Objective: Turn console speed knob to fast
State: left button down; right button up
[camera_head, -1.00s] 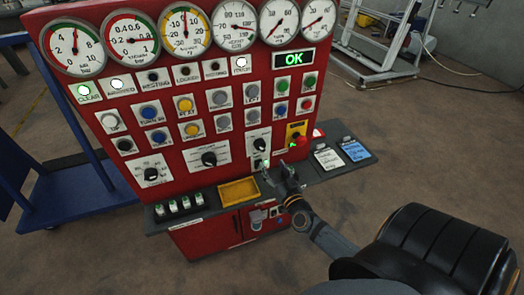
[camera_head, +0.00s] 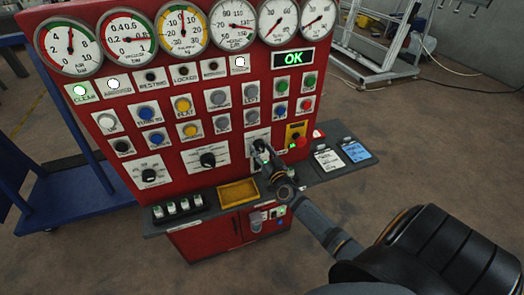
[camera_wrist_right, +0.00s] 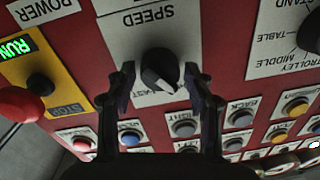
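The speed knob (camera_wrist_right: 160,70) is a black round knob with a white pointer mark, on a white plate labelled SPEED on the red console (camera_head: 222,165). In the wrist view its pointer slants to the lower right, and a partly hidden FAST label shows just below it. My right gripper (camera_wrist_right: 162,92) has its two dark fingers on either side of the knob, apart, with small gaps visible. In the head view the right gripper (camera_head: 261,151) is in front of the speed plate and covers most of the knob. My left gripper is not in view.
A red stop button (camera_wrist_right: 20,104) on a yellow plate stands beside the speed plate. Another black selector knob (camera_head: 208,160) is to the left. A dark ledge (camera_head: 310,174) with a yellow tray (camera_head: 238,192) runs below. Gauges line the console top.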

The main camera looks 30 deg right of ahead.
jog(key=c, duration=0.7)
jog(key=shift+c, duration=0.2)
jog(key=m, duration=0.7)
jog(key=shift+b, duration=0.35)
jog(key=m, duration=0.3)
jog(key=shift+m, duration=0.3)
jog(key=shift+m+h+b, duration=0.4)
jog(key=shift+m, duration=1.4)
jog(key=o, duration=1.1)
jog(key=shift+o, duration=0.2)
